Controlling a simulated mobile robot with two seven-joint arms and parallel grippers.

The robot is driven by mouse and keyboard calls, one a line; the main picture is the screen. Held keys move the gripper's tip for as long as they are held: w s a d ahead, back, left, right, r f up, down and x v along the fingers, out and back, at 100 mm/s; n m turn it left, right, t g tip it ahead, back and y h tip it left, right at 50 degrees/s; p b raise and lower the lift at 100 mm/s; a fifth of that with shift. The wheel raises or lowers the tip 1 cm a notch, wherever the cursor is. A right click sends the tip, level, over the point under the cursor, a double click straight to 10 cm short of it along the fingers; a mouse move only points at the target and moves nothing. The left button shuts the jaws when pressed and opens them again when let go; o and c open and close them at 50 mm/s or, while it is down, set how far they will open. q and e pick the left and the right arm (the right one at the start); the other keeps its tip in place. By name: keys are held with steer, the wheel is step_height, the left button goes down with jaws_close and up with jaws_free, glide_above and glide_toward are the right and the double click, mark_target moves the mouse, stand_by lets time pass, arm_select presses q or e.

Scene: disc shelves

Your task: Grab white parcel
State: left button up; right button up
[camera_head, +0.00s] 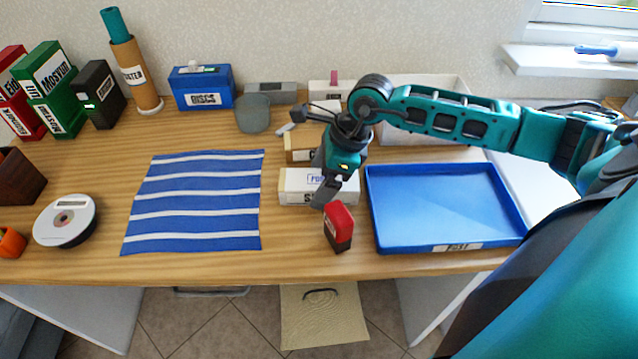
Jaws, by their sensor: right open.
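The white parcel (300,187) is a long low box with printed labels, lying on the desk between the striped cloth and the blue tray. My right gripper (322,190) points down over the parcel's right part and covers some of it. Its jaws are open; I cannot tell whether the fingers touch the parcel. My left gripper does not show.
A red and black block (338,228) stands just in front of the parcel. A tan box (299,148) lies right behind it. The blue tray (440,246) is empty on the right. A blue striped cloth (195,202) lies flat on the left.

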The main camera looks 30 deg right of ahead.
steer(key=shift+w+a+f, duration=0.1)
steer(key=shift+a+f, duration=0.05)
steer(key=shift+f, duration=0.35)
steer(key=c, duration=1)
steer(key=shift+c, duration=0.8)
steer(key=shift+r, duration=0.15)
